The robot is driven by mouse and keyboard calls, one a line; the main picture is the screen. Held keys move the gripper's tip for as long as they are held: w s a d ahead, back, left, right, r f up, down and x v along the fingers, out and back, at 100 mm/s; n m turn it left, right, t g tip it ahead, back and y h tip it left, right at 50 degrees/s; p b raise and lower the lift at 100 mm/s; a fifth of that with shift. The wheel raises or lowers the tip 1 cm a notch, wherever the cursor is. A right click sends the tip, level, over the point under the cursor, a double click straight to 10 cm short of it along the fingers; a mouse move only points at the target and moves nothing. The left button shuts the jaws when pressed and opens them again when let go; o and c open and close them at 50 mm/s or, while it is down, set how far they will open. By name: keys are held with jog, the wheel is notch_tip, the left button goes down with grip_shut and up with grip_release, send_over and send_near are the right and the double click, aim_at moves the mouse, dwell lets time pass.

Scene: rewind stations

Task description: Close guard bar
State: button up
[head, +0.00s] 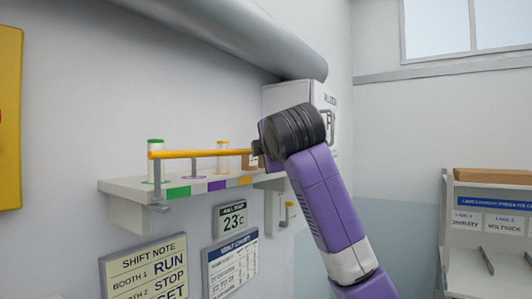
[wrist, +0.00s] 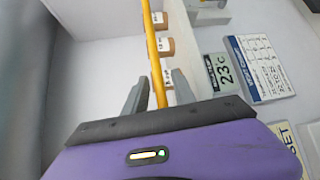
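The yellow guard bar (head: 200,154) runs level above the front of the wall shelf (head: 130,187), from a grey post (head: 157,195) at the left to my gripper (head: 257,148) at the right. In the wrist view the bar (wrist: 152,45) passes between the two grey fingers of my gripper (wrist: 158,88). A gap shows on each side of the bar, so the fingers look open around it. The bar's end near my gripper is hidden in the head view.
A green-capped cylinder (head: 155,145) and a yellow-capped one (head: 222,146) stand at the shelf. Brown spools (wrist: 166,47) show beside the bar in the wrist view. A white box (head: 325,98) is behind my wrist. Signs hang below the shelf; a rack (head: 480,270) stands right.

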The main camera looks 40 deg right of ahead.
jog(key=shift+s, duration=0.15)
jog(key=b+v, duration=0.3)
jog(key=v, duration=0.4)
jog(key=shift+s, duration=0.3)
jog(key=shift+r, duration=0.1)
jog(key=p+x, duration=0.3)
jog(key=x, duration=0.4)
jog(key=shift+w, duration=0.3)
jog(key=shift+d, duration=0.1)
jog(key=shift+s+t, duration=0.1)
jog(key=shift+t, duration=0.2)
